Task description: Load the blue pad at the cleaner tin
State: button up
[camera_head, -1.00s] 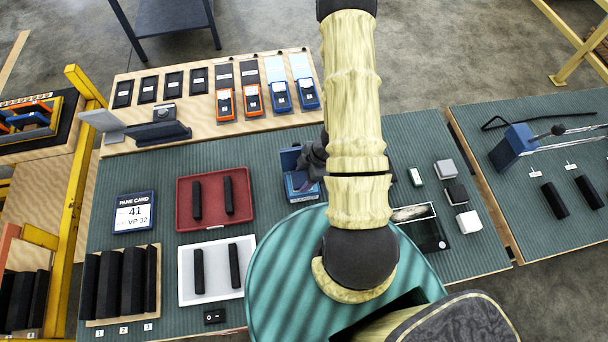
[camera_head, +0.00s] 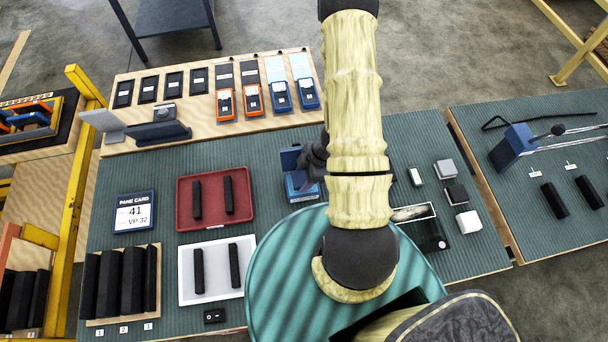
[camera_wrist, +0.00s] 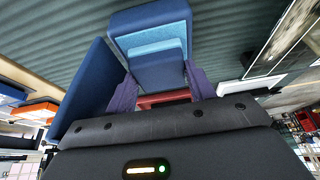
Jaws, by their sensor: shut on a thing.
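The cleaner tin appears to be the open blue box (camera_head: 290,159) near the middle of the bench in the head view. In the wrist view I see its blue body (camera_wrist: 130,20) with a light-blue inside and a dark blue panel, likely its raised lid (camera_wrist: 88,90), at the left. In the head view my gripper (camera_head: 314,162) is partly hidden by my arm.
A red tray (camera_head: 182,221) and a white tray (camera_head: 216,297), each with dark bars, lie left of the tin. A glass-like tray (camera_head: 432,247) and several small blocks (camera_head: 469,221) lie to the right. A board of slim devices (camera_head: 225,103) stands behind.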

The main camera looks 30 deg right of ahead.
aim_at(304, 178)
jog(key=shift+r+p, duration=3.35)
jog(key=shift+r, duration=0.2)
jog(key=shift+f, duration=0.15)
